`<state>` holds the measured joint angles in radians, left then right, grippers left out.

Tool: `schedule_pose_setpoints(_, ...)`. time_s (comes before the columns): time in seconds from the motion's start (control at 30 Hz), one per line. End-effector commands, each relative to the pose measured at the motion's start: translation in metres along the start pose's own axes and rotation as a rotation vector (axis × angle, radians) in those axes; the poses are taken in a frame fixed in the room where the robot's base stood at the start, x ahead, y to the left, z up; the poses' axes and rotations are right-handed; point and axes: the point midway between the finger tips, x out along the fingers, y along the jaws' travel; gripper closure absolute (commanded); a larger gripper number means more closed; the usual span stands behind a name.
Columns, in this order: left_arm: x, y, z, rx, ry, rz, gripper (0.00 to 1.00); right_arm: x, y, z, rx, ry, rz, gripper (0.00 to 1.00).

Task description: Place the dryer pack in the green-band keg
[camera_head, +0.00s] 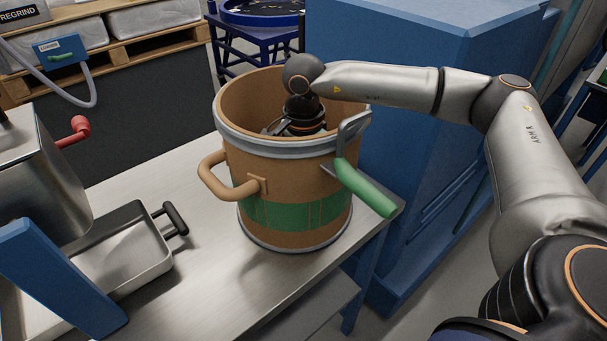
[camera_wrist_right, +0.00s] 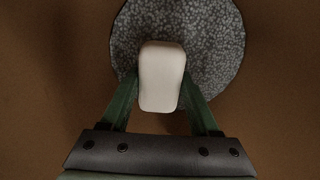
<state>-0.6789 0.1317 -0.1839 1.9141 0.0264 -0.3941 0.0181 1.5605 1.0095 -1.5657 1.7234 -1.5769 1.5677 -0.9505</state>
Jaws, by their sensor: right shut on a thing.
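The green-band keg (camera_head: 290,213) is a brown drum with a grey rim and a green stripe, upright on the metal table. My right arm reaches over its rim, and the wrist goes down inside; the fingers are hidden there in the head view. In the right wrist view my right gripper (camera_wrist_right: 160,88) is shut on the dryer pack (camera_wrist_right: 161,75), a pale rounded block between green fingers. Grey speckled pellets (camera_wrist_right: 222,45) show beyond the pack, ringed by the keg's brown inner wall. I cannot tell whether the pack touches them. My left gripper is not in view.
The keg has a brown side handle (camera_head: 212,180) and a green lever (camera_head: 366,190). A metal tray (camera_head: 122,255) with a black handle is at left, near a red-knobbed machine (camera_head: 42,170). A tall blue cabinet (camera_head: 412,60) stands behind. Bare table (camera_head: 200,275) lies between tray and keg.

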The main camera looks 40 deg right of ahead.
Motion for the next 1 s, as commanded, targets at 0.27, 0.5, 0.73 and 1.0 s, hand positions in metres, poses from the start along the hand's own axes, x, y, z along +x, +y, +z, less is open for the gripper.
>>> schedule_pose_setpoints(0.27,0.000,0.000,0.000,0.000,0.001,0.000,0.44,0.003,0.000,0.000,0.000,-0.001,-0.002,1.00)
schedule_pose_setpoints(0.5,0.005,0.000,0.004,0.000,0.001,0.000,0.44,0.010,0.000,0.000,0.000,-0.001,-0.001,1.00)
schedule_pose_setpoints(0.73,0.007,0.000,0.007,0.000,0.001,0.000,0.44,0.015,0.000,0.000,0.000,0.000,-0.001,1.00)
schedule_pose_setpoints(1.0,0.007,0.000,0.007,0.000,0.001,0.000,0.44,0.017,0.001,0.000,-0.001,0.000,0.005,0.13)
